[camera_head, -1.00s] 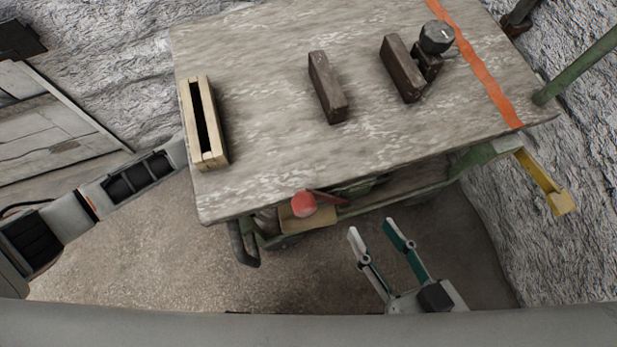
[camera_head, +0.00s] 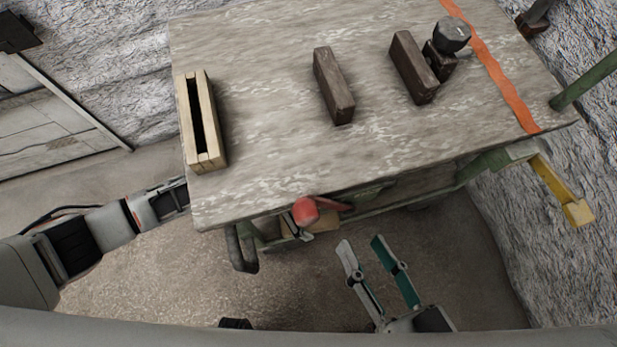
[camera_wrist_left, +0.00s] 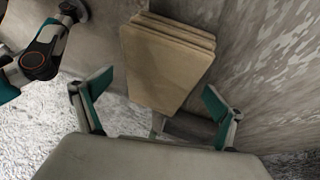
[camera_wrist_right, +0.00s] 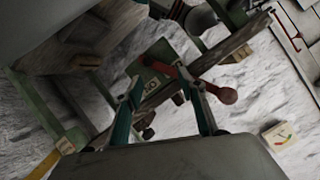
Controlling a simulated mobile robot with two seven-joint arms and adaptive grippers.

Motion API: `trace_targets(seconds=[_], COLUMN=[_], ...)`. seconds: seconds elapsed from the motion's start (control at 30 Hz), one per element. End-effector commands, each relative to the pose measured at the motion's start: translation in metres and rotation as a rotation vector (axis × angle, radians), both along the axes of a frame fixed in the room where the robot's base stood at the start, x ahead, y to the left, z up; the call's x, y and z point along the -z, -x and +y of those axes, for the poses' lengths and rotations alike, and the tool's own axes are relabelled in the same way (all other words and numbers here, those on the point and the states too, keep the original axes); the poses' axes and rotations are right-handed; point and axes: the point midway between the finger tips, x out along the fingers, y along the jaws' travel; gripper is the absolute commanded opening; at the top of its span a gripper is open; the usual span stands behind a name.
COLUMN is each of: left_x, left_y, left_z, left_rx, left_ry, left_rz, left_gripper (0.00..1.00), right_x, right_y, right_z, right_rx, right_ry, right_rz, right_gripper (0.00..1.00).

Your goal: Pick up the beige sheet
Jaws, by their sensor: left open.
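The beige sheet (camera_wrist_left: 165,70) shows in the left wrist view as a flat tapered board in a short stack of several like layers. In the head view a beige piece (camera_head: 324,223) shows partly under the table's front edge, behind a red knob. My left gripper (camera_wrist_left: 158,88) is open, with one finger on each side of the stack; I cannot tell whether they touch it. In the head view the table edge hides most of this gripper. My right gripper (camera_head: 361,243) is open and empty in front of the table, and also shows in the right wrist view (camera_wrist_right: 168,86).
The table (camera_head: 260,120) carries a slotted wooden frame (camera_head: 200,120), two dark brown blocks and a dark knobbed piece (camera_head: 452,35). The red knob (camera_head: 304,211) juts out at the front edge. A yellow bracket (camera_head: 578,213) sticks out at the right. The floor in front is open.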

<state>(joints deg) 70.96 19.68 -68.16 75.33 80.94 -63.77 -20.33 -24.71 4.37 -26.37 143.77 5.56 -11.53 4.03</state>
Motion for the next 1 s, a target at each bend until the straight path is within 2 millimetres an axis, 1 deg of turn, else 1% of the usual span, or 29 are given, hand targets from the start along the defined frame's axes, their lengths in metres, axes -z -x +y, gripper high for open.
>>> trace_targets(seconds=[0.03,0.07,0.3,0.37,0.4,0.5,0.83,0.93,1.0], left_x=[0.009,0.01,0.007,0.007,0.007,0.007,0.005,0.0,-0.007], left_y=[0.004,0.004,0.0,0.0,0.0,0.0,-0.001,-0.002,-0.004], left_z=[-0.003,-0.004,-0.005,-0.005,-0.005,-0.005,-0.005,-0.005,-0.005], left_rx=[0.0,0.0,-0.001,-0.001,-0.001,-0.001,0.0,0.0,0.0], left_ry=[0.001,0.001,0.0,0.0,0.0,0.0,0.0,0.001,0.001], left_rz=[0.007,0.006,-0.003,-0.003,-0.003,-0.003,-0.004,-0.006,-0.01], left_gripper=[0.95,0.95,0.95,0.8,0.7,0.45,0.45,0.45,0.45], right_x=[0.003,0.002,-0.002,-0.002,-0.002,-0.001,-0.002,-0.005,-0.008], right_y=[0.002,0.001,-0.001,0.0,0.0,0.0,0.0,-0.002,-0.004], right_z=[0.003,0.004,0.004,0.004,0.004,0.004,0.003,0.003,0.001], right_rx=[0.014,0.019,0.025,0.023,0.021,0.019,0.016,0.01,0.002], right_ry=[-0.028,-0.04,-0.052,-0.05,-0.048,-0.045,-0.039,-0.024,-0.001], right_rz=[0.015,0.016,0.006,0.005,0.006,0.007,0.004,-0.004,-0.016], right_gripper=[0.4,0.4,0.4,0.4,0.4,0.4,0.4,0.4,0.4])
